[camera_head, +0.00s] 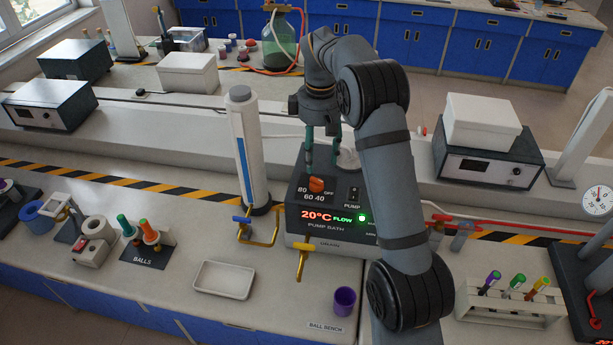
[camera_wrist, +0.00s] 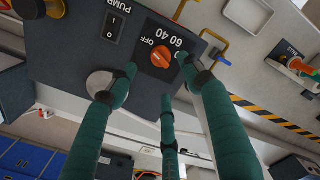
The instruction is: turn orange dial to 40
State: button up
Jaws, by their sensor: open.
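The orange dial (camera_head: 316,184) is on the top panel of the black pump bath (camera_head: 297,215). The marks 80, 60, 40 and OFF are printed around it. Its pointer is too small to read surely. The red display (camera_head: 316,215) shows 20°C. The dial also shows in the wrist view (camera_wrist: 161,57), close to the fingertips. My gripper (camera_head: 322,168) points down just above the dial, its green fingers spread. In the wrist view my gripper (camera_wrist: 158,74) is open and empty, with its fingertips around the dial; contact cannot be told.
A black PUMP switch (camera_head: 354,194) is right of the dial, and a green FLOW light (camera_head: 362,218) is below it. A tall white cylinder (camera_head: 247,150) stands close on the left. Yellow pipe handles (camera_head: 302,262) stick out in front. A white tray (camera_head: 224,280) and purple cup (camera_head: 344,301) are on the bench.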

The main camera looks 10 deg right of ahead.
aim_at(318, 180)
notch_tip(318, 180, down, 9)
jog(key=shift+r+p, duration=0.15)
jog(key=shift+p, duration=0.4)
jog(key=shift+c, duration=0.4)
jog(key=shift+s, duration=0.1)
jog(key=c, duration=1)
